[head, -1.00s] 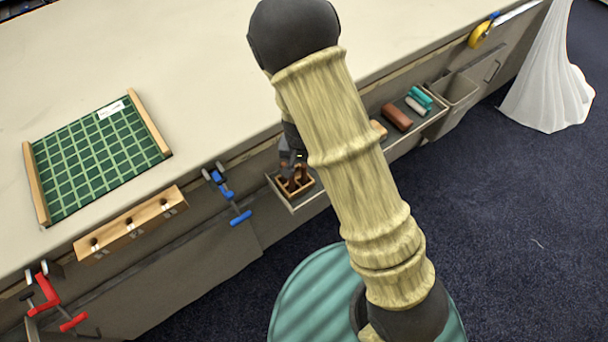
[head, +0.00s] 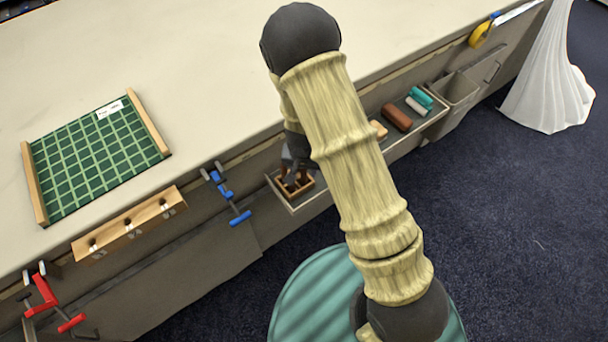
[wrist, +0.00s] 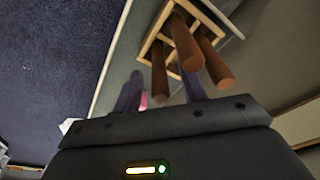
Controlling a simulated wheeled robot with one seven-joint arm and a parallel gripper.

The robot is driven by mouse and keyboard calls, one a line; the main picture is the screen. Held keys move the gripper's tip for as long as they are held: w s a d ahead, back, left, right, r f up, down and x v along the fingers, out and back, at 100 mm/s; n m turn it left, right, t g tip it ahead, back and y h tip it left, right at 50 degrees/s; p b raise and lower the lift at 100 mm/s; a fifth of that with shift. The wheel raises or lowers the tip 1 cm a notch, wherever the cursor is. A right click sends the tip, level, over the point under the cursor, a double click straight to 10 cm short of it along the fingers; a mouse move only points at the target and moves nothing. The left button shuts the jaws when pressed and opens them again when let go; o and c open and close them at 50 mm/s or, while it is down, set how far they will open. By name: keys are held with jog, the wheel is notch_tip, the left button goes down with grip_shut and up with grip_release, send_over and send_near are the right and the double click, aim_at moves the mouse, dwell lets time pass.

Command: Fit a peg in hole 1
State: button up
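Brown round pegs (wrist: 187,45) stand in a small wooden holder (wrist: 152,45) in the wrist view. In the head view the holder (head: 308,187) sits in a shallow tray on the table's front side. My gripper (wrist: 161,92) is open just above the pegs. Its two dark fingers are apart, and in the picture one peg's end (wrist: 160,86) shows between them. I cannot tell if they touch it. The wooden block with several dark holes (head: 115,233) is fixed along the table's front edge, left of the gripper. Its small white labels are too small to read.
A blue clamp (head: 228,193) and a red clamp (head: 45,293) hang on the table edge. A green gridded board (head: 95,155) lies on the table. The tray's right part holds a brown block (head: 397,117) and a teal item (head: 420,97). An empty bin (head: 455,91) is beyond.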

grip_shut()
notch_tip(320, 180, up, 10)
jog(key=shift+r+p, duration=0.1)
jog(key=shift+p, duration=0.9)
